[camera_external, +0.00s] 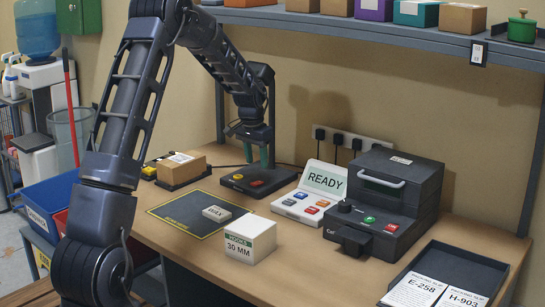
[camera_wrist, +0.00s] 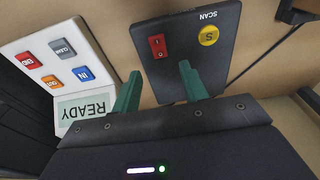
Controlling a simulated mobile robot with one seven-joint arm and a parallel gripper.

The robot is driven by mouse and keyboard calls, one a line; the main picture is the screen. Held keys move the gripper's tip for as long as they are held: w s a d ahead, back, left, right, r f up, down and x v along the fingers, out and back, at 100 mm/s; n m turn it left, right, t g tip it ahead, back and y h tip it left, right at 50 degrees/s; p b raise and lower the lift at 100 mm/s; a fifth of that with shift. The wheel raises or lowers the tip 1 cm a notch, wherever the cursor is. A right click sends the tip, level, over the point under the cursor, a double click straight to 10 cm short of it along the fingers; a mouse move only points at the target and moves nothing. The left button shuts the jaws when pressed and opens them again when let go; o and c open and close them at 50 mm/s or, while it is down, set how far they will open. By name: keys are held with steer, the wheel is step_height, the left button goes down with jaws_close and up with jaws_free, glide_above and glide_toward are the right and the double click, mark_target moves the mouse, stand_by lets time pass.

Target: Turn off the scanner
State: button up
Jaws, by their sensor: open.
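The scanner (camera_external: 275,183) is a flat dark pad on the bench, below my gripper. In the wrist view the scanner (camera_wrist: 215,65) carries the word SCAN, a red rocker switch (camera_wrist: 158,46) and a round yellow button (camera_wrist: 209,35) marked S. My gripper (camera_external: 257,160) points down over the scanner, with its two green fingers apart and nothing between them. In the wrist view the gripper (camera_wrist: 159,72) has its fingertips just short of the red switch, which lies nearer the right finger. I cannot tell whether they touch the pad.
A white READY console (camera_external: 310,200) with coloured buttons stands right of the scanner. Farther right is a dark machine with a handle (camera_external: 390,190). A brown box (camera_external: 181,167) sits to the left. A dark mat (camera_external: 180,212) and a 30 MM box (camera_external: 250,240) lie in front. A shelf (camera_external: 400,35) hangs above.

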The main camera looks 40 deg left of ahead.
steer(key=r, duration=0.4)
steer(key=shift+s+r, duration=0.3)
steer(key=shift+r, duration=0.05)
steer(key=s+d+r+t, duration=0.1)
steer(key=s+d+r, duration=0.6)
steer(key=s+r, duration=0.25)
steer(key=s+d+r, duration=0.7)
steer(key=s+r, duration=0.1)
steer(key=s, duration=0.3)
steer(key=s+d+t, duration=0.1)
steer(key=s+d, duration=0.2)
steer(key=s, duration=1)
steer(key=s+d+t, duration=0.1)
steer(key=s+d, duration=0.3)
steer(key=s, duration=1)
steer(key=shift+s+d, duration=0.25)
steer(key=shift+s, duration=0.05)
